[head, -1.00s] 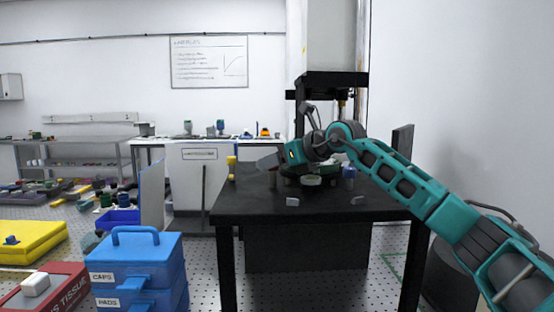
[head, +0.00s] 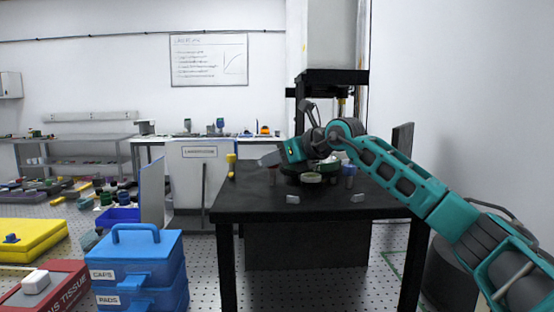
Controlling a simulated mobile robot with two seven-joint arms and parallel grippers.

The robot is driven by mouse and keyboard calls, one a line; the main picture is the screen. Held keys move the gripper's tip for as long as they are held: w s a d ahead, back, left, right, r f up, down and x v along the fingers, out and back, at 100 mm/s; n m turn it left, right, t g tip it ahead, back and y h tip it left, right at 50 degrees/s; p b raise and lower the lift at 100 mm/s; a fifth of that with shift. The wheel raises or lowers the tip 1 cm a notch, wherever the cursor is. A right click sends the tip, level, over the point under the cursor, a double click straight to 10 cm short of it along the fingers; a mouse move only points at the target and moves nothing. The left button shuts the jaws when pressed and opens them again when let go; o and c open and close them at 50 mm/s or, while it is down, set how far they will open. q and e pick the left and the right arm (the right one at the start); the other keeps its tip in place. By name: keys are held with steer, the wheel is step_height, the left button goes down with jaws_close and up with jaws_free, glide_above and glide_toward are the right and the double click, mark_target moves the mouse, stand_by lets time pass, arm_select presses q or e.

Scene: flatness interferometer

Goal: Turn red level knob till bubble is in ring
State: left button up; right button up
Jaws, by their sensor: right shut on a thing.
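My right arm reaches in from the right over the black table (head: 240,205). My right gripper (head: 268,160) points left and down at the left of the round dark instrument base (head: 292,180). A small dark reddish knob (head: 272,177) shows just under its fingertips. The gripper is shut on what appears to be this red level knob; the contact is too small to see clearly. A pale round piece (head: 311,178) sits at the front of the base. I cannot make out a bubble or its ring. My left gripper is not in view.
A tall column with a black frame (head: 332,77) rises behind the base. A yellow piece (head: 231,166) stands at the table's left edge. Two small grey blocks, left (head: 292,199) and right (head: 358,198), lie in front. Blue cases (head: 135,262) stand at lower left.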

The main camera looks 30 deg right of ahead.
steer(key=m+h+b, duration=0.2)
steer(key=m+h, duration=0.1)
steer(key=m+h+b, duration=0.1)
steer(key=h, duration=0.1)
steer(key=shift+a+f, duration=0.15)
steer(key=shift+a, duration=0.2)
steer(key=shift+a+m+h+b, duration=0.1)
steer(key=shift+m+h+b, duration=0.7)
steer(key=shift+m+h, duration=0.8)
steer(key=shift+h, duration=0.1)
steer(key=shift+r+g, duration=0.2)
steer(key=shift+g, duration=0.2)
steer(key=o, duration=1)
steer(key=shift+o, duration=0.2)
